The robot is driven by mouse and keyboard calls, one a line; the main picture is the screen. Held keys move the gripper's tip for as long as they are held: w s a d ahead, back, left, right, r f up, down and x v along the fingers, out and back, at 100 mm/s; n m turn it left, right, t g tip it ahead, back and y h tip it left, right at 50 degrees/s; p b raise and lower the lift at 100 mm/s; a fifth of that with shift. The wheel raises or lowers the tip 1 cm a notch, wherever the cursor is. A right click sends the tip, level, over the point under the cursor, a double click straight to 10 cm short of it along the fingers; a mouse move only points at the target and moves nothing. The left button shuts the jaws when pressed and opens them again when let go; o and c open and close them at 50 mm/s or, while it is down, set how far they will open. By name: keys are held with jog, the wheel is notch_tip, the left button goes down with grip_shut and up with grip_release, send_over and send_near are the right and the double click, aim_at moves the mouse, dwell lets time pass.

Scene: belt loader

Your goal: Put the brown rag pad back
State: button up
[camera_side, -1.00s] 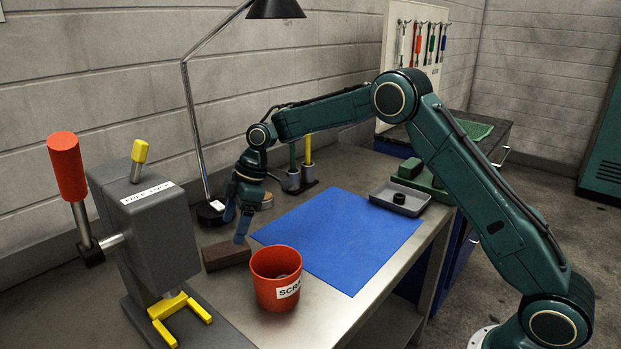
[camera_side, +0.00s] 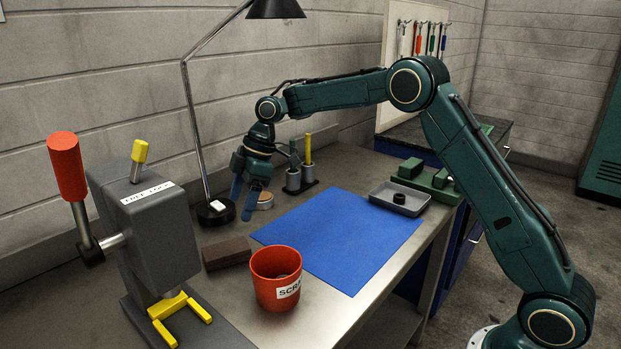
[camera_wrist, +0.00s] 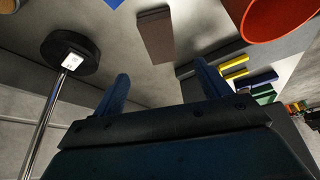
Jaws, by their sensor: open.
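The brown rag pad (camera_side: 226,253) lies flat on the metal bench, between the grey press and the red scrap cup. It also shows in the wrist view (camera_wrist: 156,33), apart from the fingers. My gripper (camera_side: 242,202) is open and empty, its fingers pointing down above the bench, up and to the right of the pad in the side view. Both blue fingers show spread apart in the wrist view (camera_wrist: 163,88), with nothing between them.
The red scrap cup (camera_side: 277,291) stands close to the pad. The grey press (camera_side: 155,225) is on the left, the lamp base (camera_side: 216,212) behind. A blue mat (camera_side: 345,240) lies bare to the right, and a grey tray (camera_side: 400,199) holds a dark round part.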

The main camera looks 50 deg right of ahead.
jog(key=shift+r, duration=0.1)
jog(key=s+d+r+m+t+h, duration=0.1)
jog(key=s+r+m, duration=0.2)
jog(key=s+r, duration=0.5)
jog(key=s+d+r+m+t+h, duration=0.1)
jog(key=s+r+m, duration=0.3)
jog(key=s, duration=0.6)
jog(key=s+d+f+m+t+h, duration=0.1)
jog(key=s+d+m, duration=0.1)
jog(key=s, duration=0.9)
jog(key=s+d+f+m+t+h, duration=0.1)
jog(key=s+d+m, duration=0.2)
jog(key=s, duration=0.8)
jog(key=shift+f+m, duration=0.4)
jog(key=shift+m, duration=0.4)
jog(key=shift+d, duration=0.1)
